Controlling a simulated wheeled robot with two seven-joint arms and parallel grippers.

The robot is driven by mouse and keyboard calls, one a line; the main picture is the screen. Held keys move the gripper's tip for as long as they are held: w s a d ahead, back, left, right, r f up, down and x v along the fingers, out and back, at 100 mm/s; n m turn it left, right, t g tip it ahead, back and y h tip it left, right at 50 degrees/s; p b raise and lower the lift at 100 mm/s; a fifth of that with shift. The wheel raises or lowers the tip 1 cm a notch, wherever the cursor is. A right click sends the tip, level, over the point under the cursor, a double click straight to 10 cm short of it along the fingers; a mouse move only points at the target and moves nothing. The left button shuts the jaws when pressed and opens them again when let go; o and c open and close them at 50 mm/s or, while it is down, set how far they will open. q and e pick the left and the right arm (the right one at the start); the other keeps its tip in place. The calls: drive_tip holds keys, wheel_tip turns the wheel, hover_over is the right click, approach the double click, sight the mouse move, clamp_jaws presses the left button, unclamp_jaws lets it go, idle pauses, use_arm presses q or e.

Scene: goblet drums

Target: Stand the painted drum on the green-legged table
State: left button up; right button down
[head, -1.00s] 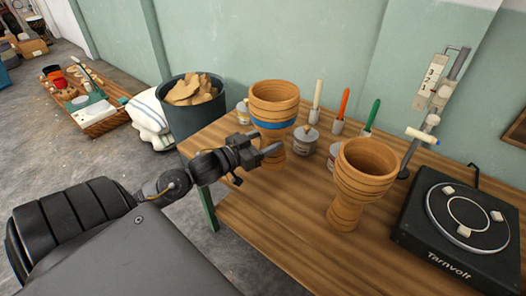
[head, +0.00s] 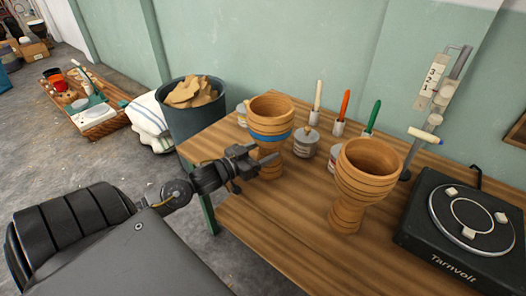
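The painted drum (head: 270,136), a wooden goblet shape with a blue band, is upright at the left part of the green-legged table (head: 290,232). My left gripper (head: 264,161) is at its narrow waist, below the bowl, and appears shut on it. The far finger is partly hidden by the drum. The drum's foot is at or very near the tabletop; I cannot tell whether it touches. A plain wooden drum (head: 362,180) without a blue band stands upright to the right. My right gripper is not in view.
Paint tins (head: 306,143) and brushes in holders (head: 342,112) stand behind the drums. A black turntable (head: 440,245) and a clamp stand (head: 427,120) are on the right. A dark bin (head: 196,122) stands beyond the table's left edge. The wood in front of the drums is clear.

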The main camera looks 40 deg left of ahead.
use_arm(q)
drive_tip(key=o, duration=1.4)
drive_tip(key=p+v, duration=0.1)
drive_tip(key=v, duration=1.1)
drive_tip(key=shift+r, duration=0.1)
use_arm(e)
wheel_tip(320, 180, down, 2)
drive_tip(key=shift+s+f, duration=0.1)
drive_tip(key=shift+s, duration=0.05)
